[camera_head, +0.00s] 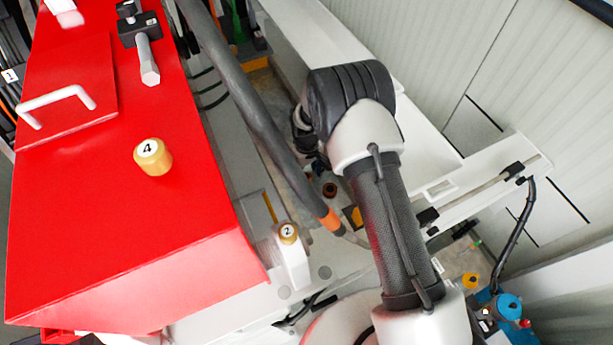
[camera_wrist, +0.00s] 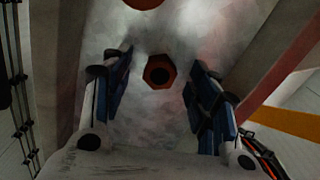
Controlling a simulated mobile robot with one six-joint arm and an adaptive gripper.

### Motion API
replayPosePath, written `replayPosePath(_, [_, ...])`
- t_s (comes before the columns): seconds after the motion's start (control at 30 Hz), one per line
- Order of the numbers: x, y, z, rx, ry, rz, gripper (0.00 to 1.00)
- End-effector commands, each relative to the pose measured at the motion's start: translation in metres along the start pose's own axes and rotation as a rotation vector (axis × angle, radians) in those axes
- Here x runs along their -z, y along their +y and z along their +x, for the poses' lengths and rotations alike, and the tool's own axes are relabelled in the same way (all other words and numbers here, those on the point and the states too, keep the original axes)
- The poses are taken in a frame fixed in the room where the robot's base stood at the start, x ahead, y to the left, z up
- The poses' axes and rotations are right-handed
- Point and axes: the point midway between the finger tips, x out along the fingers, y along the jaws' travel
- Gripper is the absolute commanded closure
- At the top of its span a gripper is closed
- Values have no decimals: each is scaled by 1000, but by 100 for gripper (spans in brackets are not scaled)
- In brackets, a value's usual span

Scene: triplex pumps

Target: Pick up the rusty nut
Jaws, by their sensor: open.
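The rusty nut (camera_wrist: 168,64) is an orange-brown hexagon with a dark hole, lying on a pale grey, worn surface in the wrist view. My gripper (camera_wrist: 157,68) is open, with one blue-padded finger on each side of the nut in that picture. Gaps show between the nut and both fingers, and I cannot tell the remaining distance in depth. In the head view my arm hides most of the gripper. A small brown round piece (camera_head: 329,189) shows beside the arm there; I cannot tell whether it is the nut.
Another orange-brown piece (camera_wrist: 145,4) is cut off at the wrist view's top edge. In the head view a red housing (camera_head: 110,215) with a brass knob marked 4 (camera_head: 154,158) stands left. A dark hose (camera_head: 245,100) runs close to my arm. A pale wall (camera_head: 540,100) is at right.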

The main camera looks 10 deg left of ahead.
Motion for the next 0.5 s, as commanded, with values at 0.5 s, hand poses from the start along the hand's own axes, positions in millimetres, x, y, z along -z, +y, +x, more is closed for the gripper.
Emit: replayPosePath(0.5, [0, 0, 2, 0, 0, 0, 62])
